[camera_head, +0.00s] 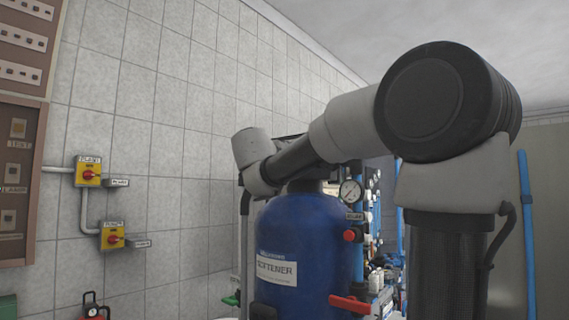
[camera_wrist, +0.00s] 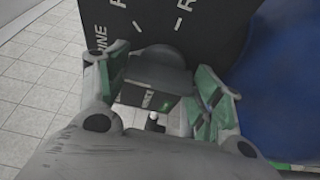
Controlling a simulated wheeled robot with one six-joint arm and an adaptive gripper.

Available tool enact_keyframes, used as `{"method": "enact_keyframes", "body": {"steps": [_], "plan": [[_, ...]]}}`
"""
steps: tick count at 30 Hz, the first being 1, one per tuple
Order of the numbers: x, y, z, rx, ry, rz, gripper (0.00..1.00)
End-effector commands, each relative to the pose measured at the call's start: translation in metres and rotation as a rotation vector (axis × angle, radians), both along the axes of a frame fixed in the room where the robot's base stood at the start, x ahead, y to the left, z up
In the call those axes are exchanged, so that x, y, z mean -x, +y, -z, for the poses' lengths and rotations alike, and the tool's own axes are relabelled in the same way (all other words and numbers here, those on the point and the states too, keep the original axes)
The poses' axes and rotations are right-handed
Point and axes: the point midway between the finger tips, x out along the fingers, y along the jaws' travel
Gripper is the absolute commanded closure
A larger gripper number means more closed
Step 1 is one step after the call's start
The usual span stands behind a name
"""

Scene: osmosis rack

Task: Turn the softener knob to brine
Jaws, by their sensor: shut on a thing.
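The softener is a blue tank (camera_head: 305,235) with a white SOFTENER label in the head view. Its dark valve head shows in the wrist view as a black panel (camera_wrist: 205,22) with white marks and letters, including a partly cut-off word ending in "INE" at the left. A dark grey knob (camera_wrist: 162,62) stands out from this panel. My gripper (camera_wrist: 158,85) has its green-padded fingers on either side of the knob and is shut on it. The knob's pointer and exact setting are not clear. In the head view my gripper is hidden behind the arm and tank top.
A pressure gauge (camera_head: 350,191) and a red knob (camera_head: 353,235) are right of the tank. A red valve handle (camera_head: 350,304) is low in front. Two yellow switches (camera_head: 88,171) are on the tiled wall. Tiled floor (camera_wrist: 40,90) is clear at left in the wrist view.

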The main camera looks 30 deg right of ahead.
Motion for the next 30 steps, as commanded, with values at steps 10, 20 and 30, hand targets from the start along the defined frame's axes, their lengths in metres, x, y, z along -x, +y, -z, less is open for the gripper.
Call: {"method": "enact_keyframes", "body": {"steps": [10,20,30], "plan": [[0.000,0.000,0.002,-0.003,0.000,0.002,0.58],[0.000,0.000,0.001,-0.002,-0.001,0.001,0.12],[0.012,0.014,0.000,-0.003,-0.004,-0.003,0.12]]}}
